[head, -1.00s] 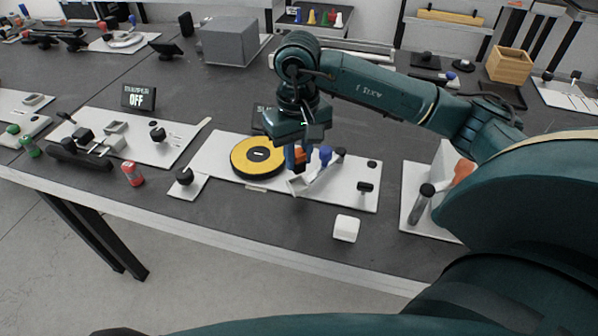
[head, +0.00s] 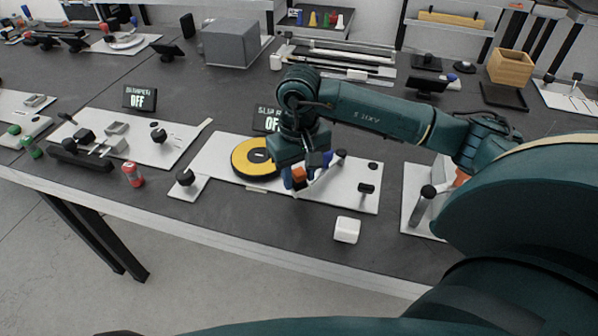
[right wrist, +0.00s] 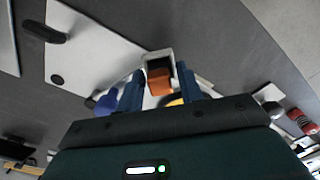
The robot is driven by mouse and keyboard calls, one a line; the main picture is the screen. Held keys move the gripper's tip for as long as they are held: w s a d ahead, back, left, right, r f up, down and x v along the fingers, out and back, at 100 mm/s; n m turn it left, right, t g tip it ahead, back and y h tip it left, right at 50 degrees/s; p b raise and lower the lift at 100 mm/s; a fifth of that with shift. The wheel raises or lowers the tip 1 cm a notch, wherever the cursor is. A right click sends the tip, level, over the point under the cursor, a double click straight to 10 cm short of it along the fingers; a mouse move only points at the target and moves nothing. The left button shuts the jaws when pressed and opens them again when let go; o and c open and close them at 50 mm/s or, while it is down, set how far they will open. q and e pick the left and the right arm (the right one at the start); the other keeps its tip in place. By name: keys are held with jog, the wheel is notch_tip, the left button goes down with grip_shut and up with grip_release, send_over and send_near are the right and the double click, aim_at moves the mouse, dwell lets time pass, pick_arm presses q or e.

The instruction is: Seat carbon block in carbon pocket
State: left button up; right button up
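An orange-brown block with a dark face, which I take as the carbon block (head: 299,174), is between the blue fingers of my right gripper (head: 294,180). In the right wrist view the fingers (right wrist: 160,92) press close on both sides of the block (right wrist: 160,82). A white box-like holder, which I take as the carbon pocket (right wrist: 153,56), sits right at the block's far end. In the head view the arm and block mostly hide this holder. I cannot tell how far the block is inside it. My left gripper is not in view.
The white base plate (head: 330,195) carries a yellow-and-black disc (head: 250,158), a blue knob and a black knob (head: 366,188). A white block (head: 346,230) lies in front of the plate. A small plate with a black knob (head: 185,178) is to the left. A display (head: 268,118) stands behind.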

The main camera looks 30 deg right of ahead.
aim_at(299, 172)
jog(key=shift+o, duration=0.5)
jog(key=shift+r, duration=0.1)
jog(key=shift+r+p, duration=0.25)
jog(key=shift+p, duration=0.1)
notch_tip(299, 172, up, 12)
jog(key=shift+f+b, duration=0.15)
jog(key=shift+b, duration=0.15)
